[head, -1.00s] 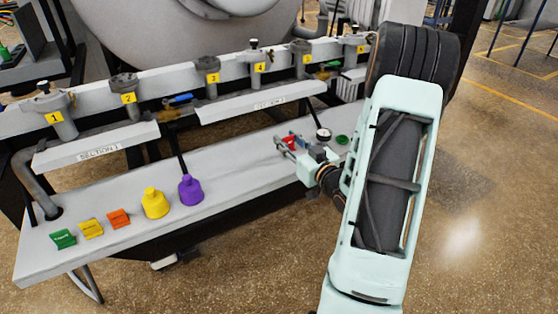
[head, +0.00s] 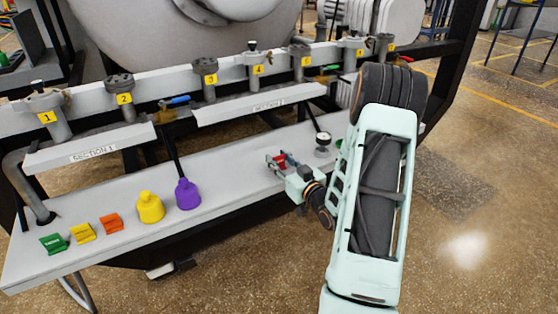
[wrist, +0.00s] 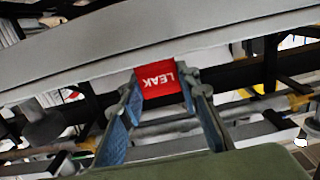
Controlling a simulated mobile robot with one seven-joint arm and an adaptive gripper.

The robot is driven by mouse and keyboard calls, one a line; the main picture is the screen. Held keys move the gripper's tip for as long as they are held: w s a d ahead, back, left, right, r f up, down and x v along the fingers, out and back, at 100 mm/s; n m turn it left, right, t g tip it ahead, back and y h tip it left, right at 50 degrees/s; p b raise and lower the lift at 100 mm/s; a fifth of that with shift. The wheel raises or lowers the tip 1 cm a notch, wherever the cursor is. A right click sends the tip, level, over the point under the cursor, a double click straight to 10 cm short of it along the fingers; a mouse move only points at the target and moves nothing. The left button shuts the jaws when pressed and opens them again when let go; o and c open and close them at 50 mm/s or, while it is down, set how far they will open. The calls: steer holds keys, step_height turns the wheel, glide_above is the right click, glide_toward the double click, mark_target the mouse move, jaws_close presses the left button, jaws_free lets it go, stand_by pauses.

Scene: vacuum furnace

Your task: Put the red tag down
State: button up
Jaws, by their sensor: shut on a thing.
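The red tag (head: 280,161) is between the fingers of my gripper (head: 275,160), over the right part of the grey shelf (head: 235,168). In the wrist view the red tag (wrist: 157,81) shows the word LEAK, upside down, and my gripper's blue-grey fingers (wrist: 163,100) close on it from both sides. I cannot tell whether the tag touches the shelf. Three other tags lie in a row at the shelf's left: green (head: 53,244), yellow (head: 83,233) and orange (head: 111,223).
A yellow bottle (head: 150,207) and a purple bottle (head: 187,194) stand left of my gripper. A round gauge (head: 323,142) stands to its right. Numbered valves (head: 205,80) line the rail behind. The shelf between the purple bottle and my gripper is clear.

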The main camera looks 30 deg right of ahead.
steer(key=o, duration=0.9)
steer(key=shift+f, duration=0.15)
steer(key=shift+c, duration=0.2)
steer(key=shift+r, duration=0.2)
steer(key=s+p, duration=0.2)
steer(key=s, duration=1)
steer(key=shift+d+r, duration=0.2)
steer(key=shift+r, duration=0.1)
